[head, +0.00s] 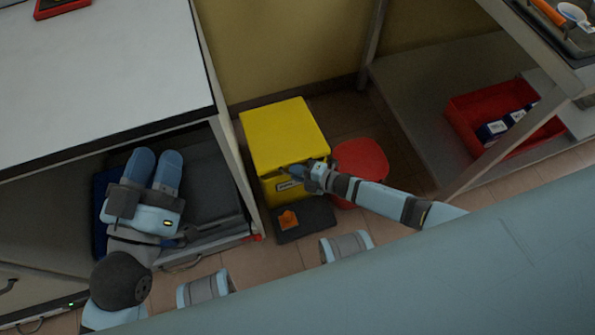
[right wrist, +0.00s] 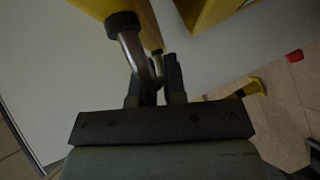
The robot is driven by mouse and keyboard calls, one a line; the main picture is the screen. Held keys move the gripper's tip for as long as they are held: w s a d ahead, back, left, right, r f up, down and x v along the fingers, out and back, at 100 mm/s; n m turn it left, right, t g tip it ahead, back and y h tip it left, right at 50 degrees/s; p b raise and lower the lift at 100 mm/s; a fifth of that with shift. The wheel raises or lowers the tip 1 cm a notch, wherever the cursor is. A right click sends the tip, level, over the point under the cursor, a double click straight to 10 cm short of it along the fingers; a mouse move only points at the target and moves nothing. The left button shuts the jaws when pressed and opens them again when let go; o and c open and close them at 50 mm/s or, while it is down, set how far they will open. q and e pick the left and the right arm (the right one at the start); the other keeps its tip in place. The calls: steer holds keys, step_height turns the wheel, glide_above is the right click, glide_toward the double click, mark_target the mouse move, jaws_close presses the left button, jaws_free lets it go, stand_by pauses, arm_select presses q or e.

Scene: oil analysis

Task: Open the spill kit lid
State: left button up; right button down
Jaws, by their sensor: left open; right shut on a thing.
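The spill kit is a yellow box (head: 280,190) on the floor between two benches. Its flat yellow lid (head: 283,135) faces up; I cannot tell from the head view whether it is slightly raised. My right gripper (head: 299,172) reaches the front edge of the box from the right. In the right wrist view my right gripper (right wrist: 157,78) is shut on a grey metal handle (right wrist: 132,48) fixed to a yellow part. Another yellow part shows beside it, with a gap between. My left gripper (head: 155,163) is open and empty over the left bench's lower shelf, away from the box.
A red round bin (head: 360,165) stands close to the right of the box. A dark mat with an orange patch (head: 288,220) lies in front. The white bench (head: 100,80) is at left. A red crate (head: 470,115) with blue-and-white boxes sits on the right shelf.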

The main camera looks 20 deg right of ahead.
steer(key=shift+w+r+p, duration=0.1)
steer(key=shift+r+p, duration=0.4)
steer(key=shift+r, duration=0.35)
steer(key=w+r+m+g+h+p, duration=0.1)
steer(key=w+r+m+g+p, duration=0.1)
steer(key=w+r+p, duration=0.45)
steer(key=w+r+m+g+h+p, duration=0.15)
steer(key=w+r+p, duration=0.25)
steer(key=r+p, duration=0.6)
arm_select(q)
steer(key=s+a+f+g+y+b, duration=0.2)
steer(key=a+f+g+y+b, duration=0.3)
steer(key=f, duration=0.5)
steer(key=shift+s+a+f+g+b, duration=0.35)
steer(key=shift+a+g+b, duration=0.1)
steer(key=shift+g, duration=0.15)
arm_select(e)
steer(key=w+r+g, duration=0.1)
steer(key=w+r, duration=0.2)
steer(key=w, duration=0.4)
steer(key=w+r+g, duration=0.1)
steer(key=w+r, duration=0.3)
steer(key=w, duration=0.4)
steer(key=shift+w+a+r+y, duration=0.25)
steer(key=shift+w+a+y, duration=0.05)
steer(key=shift+a+y, duration=0.1)
